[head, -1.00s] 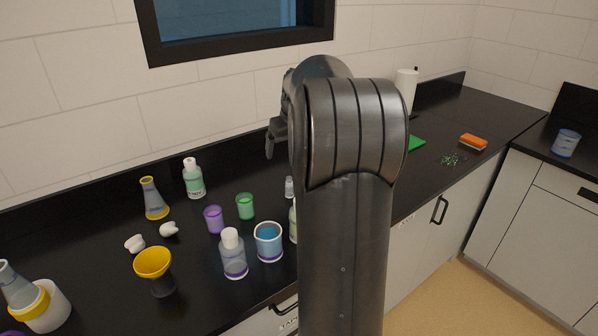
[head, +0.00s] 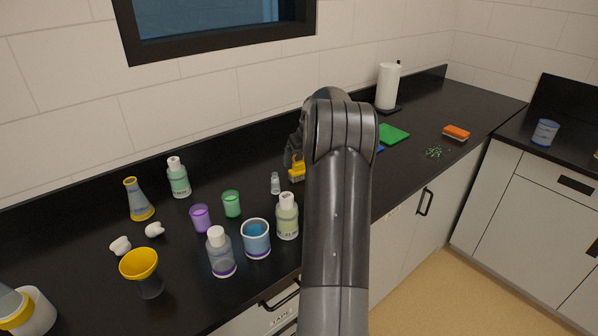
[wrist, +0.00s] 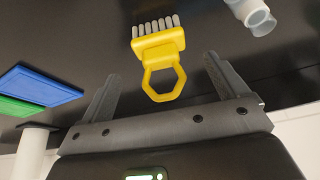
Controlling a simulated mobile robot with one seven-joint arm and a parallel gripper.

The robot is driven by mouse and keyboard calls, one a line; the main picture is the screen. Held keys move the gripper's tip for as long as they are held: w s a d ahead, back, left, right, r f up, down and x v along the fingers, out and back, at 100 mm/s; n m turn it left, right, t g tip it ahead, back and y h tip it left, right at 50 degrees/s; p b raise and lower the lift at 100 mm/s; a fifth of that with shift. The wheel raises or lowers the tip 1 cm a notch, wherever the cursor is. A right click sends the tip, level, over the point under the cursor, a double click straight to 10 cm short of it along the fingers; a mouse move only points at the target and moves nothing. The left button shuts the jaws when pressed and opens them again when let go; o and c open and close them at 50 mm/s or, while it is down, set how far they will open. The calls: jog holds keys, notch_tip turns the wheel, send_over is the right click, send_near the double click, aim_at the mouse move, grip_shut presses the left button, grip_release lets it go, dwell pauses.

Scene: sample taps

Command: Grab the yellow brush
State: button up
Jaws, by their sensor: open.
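The yellow brush (wrist: 158,52) lies on the black counter, with pale bristles and a hexagonal loop handle. In the wrist view its handle points toward my gripper (wrist: 160,85), and the loop sits near the gap between the two fingers. My gripper is open and empty; no finger touches the brush that I can see. In the head view the brush (head: 297,172) shows just left of my arm, partly hidden by it. My gripper (head: 294,155) is mostly hidden behind my arm there, close to the brush.
A small clear vial (head: 275,183) stands left of the brush, also near it in the wrist view (wrist: 252,15). A green bottle (head: 287,217) stands in front. Blue (wrist: 42,86) and green (head: 393,134) flat pieces and a paper towel roll (head: 387,86) lie beyond.

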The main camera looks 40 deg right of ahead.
aim_at(300, 163)
jog(key=x, duration=0.5)
jog(key=shift+s, duration=0.15)
jog(key=c, duration=1.1)
